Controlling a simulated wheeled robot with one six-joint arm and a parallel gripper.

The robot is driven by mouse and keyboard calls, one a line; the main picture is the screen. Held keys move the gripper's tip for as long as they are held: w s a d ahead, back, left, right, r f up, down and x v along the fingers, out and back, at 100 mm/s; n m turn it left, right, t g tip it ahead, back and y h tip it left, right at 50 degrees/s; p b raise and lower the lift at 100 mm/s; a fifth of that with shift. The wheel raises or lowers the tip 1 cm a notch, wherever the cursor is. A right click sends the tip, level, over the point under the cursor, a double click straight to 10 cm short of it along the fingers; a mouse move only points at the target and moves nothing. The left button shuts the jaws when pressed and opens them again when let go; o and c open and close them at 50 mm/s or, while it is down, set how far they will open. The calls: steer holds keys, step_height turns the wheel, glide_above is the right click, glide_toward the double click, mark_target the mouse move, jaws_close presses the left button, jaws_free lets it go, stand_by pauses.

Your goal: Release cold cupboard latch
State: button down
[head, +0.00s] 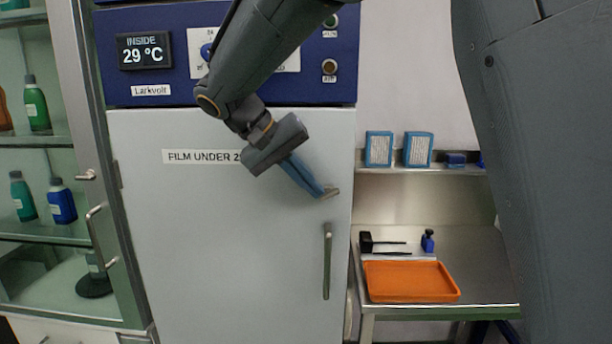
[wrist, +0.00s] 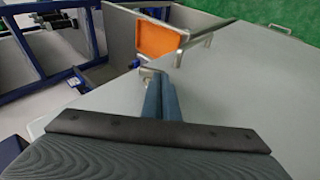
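The cupboard with a pale grey door (head: 220,240) stands in the middle of the head view, under a blue panel whose display (head: 143,51) reads "INSIDE 29 °C". The door looks closed. A small metal latch piece (head: 331,193) shows at the door's right edge, above the vertical bar handle (head: 327,262). My gripper (head: 322,191) reaches down across the door, its blue fingers close together and their tips at the latch. In the wrist view the fingers (wrist: 160,85) lie side by side, with the metal latch (wrist: 148,74) just beyond. Whether it is pinched between them is hidden.
A glass-fronted cabinet (head: 60,185) with bottles stands left. Right of the cupboard, a steel bench (head: 470,265) holds an orange tray (head: 410,282), a small blue bottle (head: 428,240) and black items. A shelf (head: 440,170) above carries blue boxes (head: 379,148).

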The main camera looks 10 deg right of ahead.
steer(key=shift+w+a+f+n+h+b, duration=0.1)
steer(key=shift+a+f+n+h+b, duration=0.15)
steer(key=shift+f+h, duration=0.55)
steer(key=shift+a+f+n+h+b, duration=0.1)
steer(key=shift+f+h+b, duration=0.2)
steer(key=shift+f+h, duration=0.5)
steer(key=shift+d+f+b, duration=0.1)
steer(key=shift+f+b, duration=0.2)
steer(key=shift+f, duration=0.25)
steer(key=shift+a+r, duration=0.1)
steer(key=shift+a, duration=0.3)
steer(key=b, duration=0.3)
glide_toward(304, 202)
steer(key=s+a+f, duration=0.2)
steer(key=a+f, duration=0.1)
steer(key=a, duration=0.2)
steer(key=shift+a+r, duration=0.1)
steer(key=shift+r, duration=0.05)
